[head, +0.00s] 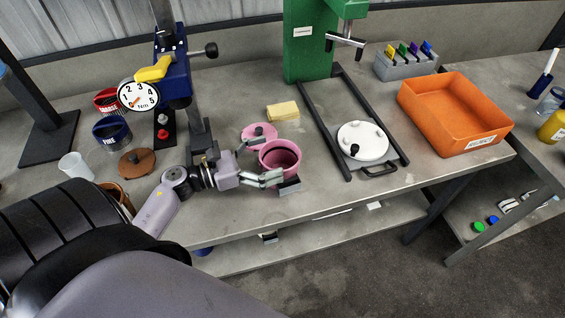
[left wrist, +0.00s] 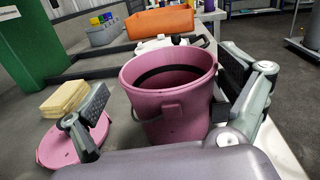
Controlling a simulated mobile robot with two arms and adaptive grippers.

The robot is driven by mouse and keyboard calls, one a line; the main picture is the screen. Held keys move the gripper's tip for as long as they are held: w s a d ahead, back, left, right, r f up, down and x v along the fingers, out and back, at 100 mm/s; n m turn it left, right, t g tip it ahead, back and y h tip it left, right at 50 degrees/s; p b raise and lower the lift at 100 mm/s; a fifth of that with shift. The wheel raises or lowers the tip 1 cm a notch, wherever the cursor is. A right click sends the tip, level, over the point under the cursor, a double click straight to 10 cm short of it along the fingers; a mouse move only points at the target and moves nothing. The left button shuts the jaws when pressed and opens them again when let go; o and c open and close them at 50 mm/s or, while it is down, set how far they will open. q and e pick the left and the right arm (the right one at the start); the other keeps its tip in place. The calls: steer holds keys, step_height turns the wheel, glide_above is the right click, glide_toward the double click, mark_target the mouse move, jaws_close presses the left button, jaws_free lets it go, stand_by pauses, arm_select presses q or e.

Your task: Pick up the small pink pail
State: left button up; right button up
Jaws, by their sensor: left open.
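The small pink pail (head: 281,158) stands upright on the grey bench near its front edge. It looks empty, with a dark band inside and a thin handle at its side. In the left wrist view the pail (left wrist: 172,105) fills the middle. My left gripper (head: 270,166) is open, its fingers on either side of the pail. The right finger is close to the wall; I cannot tell whether it touches. The left finger is clearly apart and above a pink lid (left wrist: 62,148). The lid (head: 259,136) lies flat behind the pail. My right gripper is not in view.
A yellow sponge (head: 283,111) lies behind the lid. A green press stand (head: 308,50) has dark rails and a white round plate (head: 362,140) to the right. A blue disperser head (head: 174,78) with dial is left. An orange bin (head: 452,113) stands farther right.

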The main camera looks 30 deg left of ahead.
mark_target(297, 152)
arm_select(q)
steer(key=x, duration=0.1)
steer(key=p+x, duration=0.1)
steer(key=x, duration=0.1)
steer(key=p+x, duration=0.1)
steer(key=x, duration=0.1)
steer(key=shift+s+d+f, duration=0.2)
steer(key=shift+d+f, duration=0.05)
steer(key=shift+d, duration=0.05)
steer(key=shift+w+d+f, duration=0.15)
steer(key=shift+w, duration=0.05)
steer(key=shift+c, duration=0.4)
steer(key=c, duration=1.1)
steer(key=shift+c, duration=0.2)
step_height(297, 152, up, 10)
steer(key=s+d+n+t+y, duration=0.3)
steer(key=s+d+n+y, duration=0.4)
steer(key=s+y, duration=0.3)
steer(key=shift+s+d+r+y, duration=0.2)
steer(key=shift+s+r+y, duration=0.1)
steer(key=shift+s+r, duration=0.15)
